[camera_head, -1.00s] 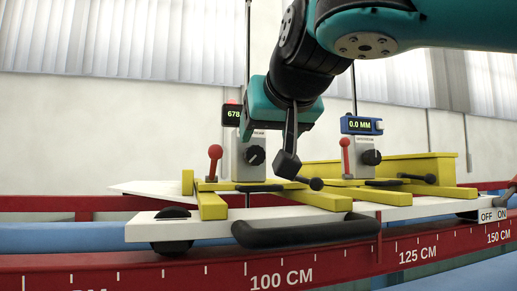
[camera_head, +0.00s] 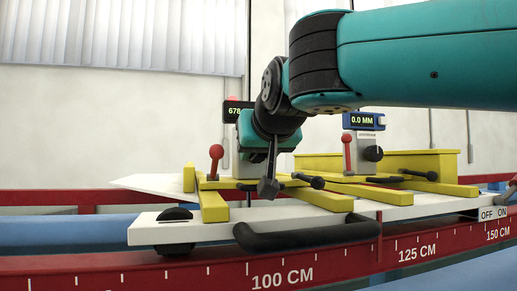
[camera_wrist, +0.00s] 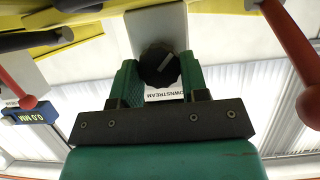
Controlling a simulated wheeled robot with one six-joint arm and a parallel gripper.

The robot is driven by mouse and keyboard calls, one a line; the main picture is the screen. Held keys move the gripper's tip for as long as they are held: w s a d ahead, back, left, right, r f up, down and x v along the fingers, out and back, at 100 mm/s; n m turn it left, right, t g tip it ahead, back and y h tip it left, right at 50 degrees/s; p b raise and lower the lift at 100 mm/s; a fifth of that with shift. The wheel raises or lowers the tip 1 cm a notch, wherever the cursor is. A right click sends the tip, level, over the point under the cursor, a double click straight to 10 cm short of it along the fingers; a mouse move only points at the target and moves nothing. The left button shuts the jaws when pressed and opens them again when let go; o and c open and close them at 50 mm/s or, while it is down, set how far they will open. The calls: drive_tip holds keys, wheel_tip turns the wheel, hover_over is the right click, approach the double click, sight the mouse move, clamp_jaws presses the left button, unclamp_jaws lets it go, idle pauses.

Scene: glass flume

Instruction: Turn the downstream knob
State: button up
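The downstream knob (camera_wrist: 159,66) is round and black with a pale pointer line. It shows in the wrist view on a light plate, with a label reading "DOWNSTREAM" partly hidden below it. My gripper (camera_wrist: 158,74) has its two green fingers on either side of the knob, open at about the knob's width. I cannot tell whether they touch it. In the head view my gripper (camera_head: 246,148) is in front of the left gauge post (camera_head: 226,150) and hides the knob.
A second gauge (camera_head: 363,121) reading 0.0 MM stands to the right with its own black knob (camera_head: 373,153). Red-knobbed levers (camera_head: 216,152) stand close by my gripper. Yellow bars (camera_head: 212,206) and a black handle (camera_head: 305,233) lie on the white carriage.

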drive_tip(key=shift+b, duration=0.5)
drive_tip(key=o, duration=0.9)
drive_tip(key=shift+o, duration=0.2)
drive_tip(key=b+v, duration=0.2)
drive_tip(key=v, duration=1.5)
drive_tip(key=shift+s+d, duration=0.2)
drive_tip(key=shift+d, duration=0.05)
